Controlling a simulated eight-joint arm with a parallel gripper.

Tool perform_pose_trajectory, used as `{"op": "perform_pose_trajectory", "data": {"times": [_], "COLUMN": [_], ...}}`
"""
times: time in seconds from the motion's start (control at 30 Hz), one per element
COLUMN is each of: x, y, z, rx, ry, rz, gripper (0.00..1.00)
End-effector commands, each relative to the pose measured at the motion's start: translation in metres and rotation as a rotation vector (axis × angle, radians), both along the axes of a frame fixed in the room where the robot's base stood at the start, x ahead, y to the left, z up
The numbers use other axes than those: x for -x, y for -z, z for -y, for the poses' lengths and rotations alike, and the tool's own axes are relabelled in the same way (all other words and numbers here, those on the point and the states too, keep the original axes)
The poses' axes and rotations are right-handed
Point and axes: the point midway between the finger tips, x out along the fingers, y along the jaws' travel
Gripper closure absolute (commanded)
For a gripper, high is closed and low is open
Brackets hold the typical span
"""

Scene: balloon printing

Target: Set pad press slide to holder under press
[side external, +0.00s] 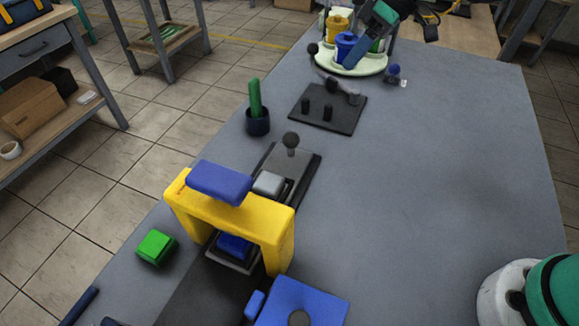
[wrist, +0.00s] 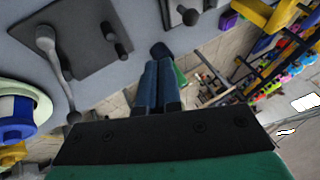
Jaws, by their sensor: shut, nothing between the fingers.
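The pad press is a yellow arch (side external: 280,232) with a blue block (side external: 220,183) on top. A dark slide (side external: 305,168) runs into it from the far side, with a round dark knob (side external: 291,140) at its far end and a grey block (side external: 268,184) on it. A blue block (side external: 235,246) sits beneath the arch; its support is partly hidden. In the wrist view the slide knob (wrist: 190,16) shows at the top. My gripper (side external: 359,56) is at the far end of the table, beside the turntable, away from the slide. Its blue fingers (wrist: 158,66) are shut and empty.
A round pale turntable (side external: 358,68) holds coloured cups. A dark plate (side external: 318,122) with pegs and a lever lies between it and the slide. A dark cup (side external: 258,124) holds a green stick. A green block (side external: 156,247) is left of the press. The table's right side is mostly clear.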

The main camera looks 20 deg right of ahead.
Motion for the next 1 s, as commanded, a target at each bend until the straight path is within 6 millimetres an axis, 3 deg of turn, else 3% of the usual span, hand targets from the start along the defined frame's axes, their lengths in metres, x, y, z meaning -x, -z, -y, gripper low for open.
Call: {"op": "perform_pose_trajectory", "data": {"times": [0.23, 0.37, 0.77, 1.0], "x": [0.000, -0.001, -0.005, 0.012], "y": [0.003, 0.014, 0.083, 0.089], "z": [-0.002, -0.010, -0.056, -0.082], "rx": [0.001, 0.002, 0.001, 0.002], "ry": [0.000, 0.000, 0.000, 0.001], "rz": [0.001, 0.002, 0.001, 0.001], "gripper": [1.00, 1.00, 1.00, 1.00]}}
